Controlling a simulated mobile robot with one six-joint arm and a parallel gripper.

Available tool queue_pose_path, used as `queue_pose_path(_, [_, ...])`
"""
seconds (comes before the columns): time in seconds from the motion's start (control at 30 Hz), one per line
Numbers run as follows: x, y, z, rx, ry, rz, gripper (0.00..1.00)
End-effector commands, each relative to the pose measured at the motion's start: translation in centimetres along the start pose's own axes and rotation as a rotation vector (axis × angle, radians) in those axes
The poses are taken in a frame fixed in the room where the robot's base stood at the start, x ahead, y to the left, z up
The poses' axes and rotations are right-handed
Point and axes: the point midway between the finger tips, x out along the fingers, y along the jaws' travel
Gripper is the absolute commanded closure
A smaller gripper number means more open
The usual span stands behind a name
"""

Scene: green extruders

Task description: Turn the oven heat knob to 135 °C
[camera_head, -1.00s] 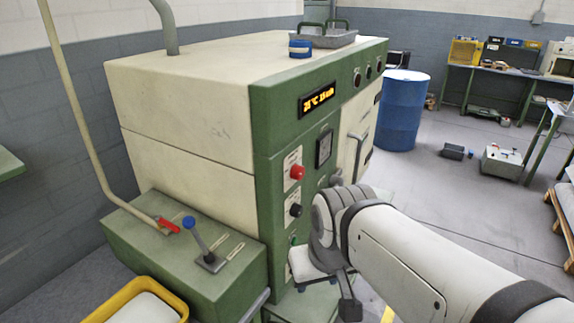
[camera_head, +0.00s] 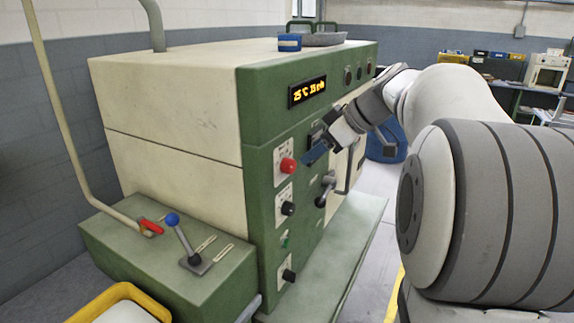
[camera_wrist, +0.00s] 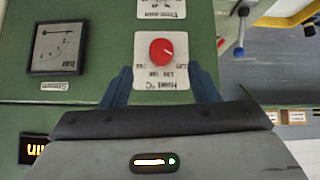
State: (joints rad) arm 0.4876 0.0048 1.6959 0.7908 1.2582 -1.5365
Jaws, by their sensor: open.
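The red knob (camera_head: 287,165) is on a white label plate on the green front panel. In the wrist view the knob (camera_wrist: 161,51) appears upside down between my fingers, with a pale pointer mark; its scale is too small to read. My gripper (camera_head: 315,152) is just right of the knob in the head view. In the wrist view my gripper's (camera_wrist: 163,78) two blue fingers are spread either side of the plate, short of the knob, and hold nothing. The lit display (camera_head: 308,91) appears to read 25 °C, with another value beside it.
A black knob (camera_head: 288,208) sits below the red one. A dark square gauge (camera_wrist: 56,48) is beside the plate. A black lever handle (camera_head: 327,185) sticks out nearby. A blue-tipped lever (camera_head: 172,219) stands on the lower green box. A blue barrel (camera_head: 388,148) is behind my arm.

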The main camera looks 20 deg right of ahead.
Motion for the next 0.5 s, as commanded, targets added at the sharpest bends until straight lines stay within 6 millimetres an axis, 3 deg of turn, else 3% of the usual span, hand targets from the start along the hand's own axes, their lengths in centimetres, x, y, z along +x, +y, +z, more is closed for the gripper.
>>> queue_pose_path(0.3, [5.0, -0.1, -0.1, 0.002, -0.003, -0.003, 0.45])
queue_pose_path(0.5, [6.7, -0.1, 0.0, 0.003, -0.003, -0.001, 0.45])
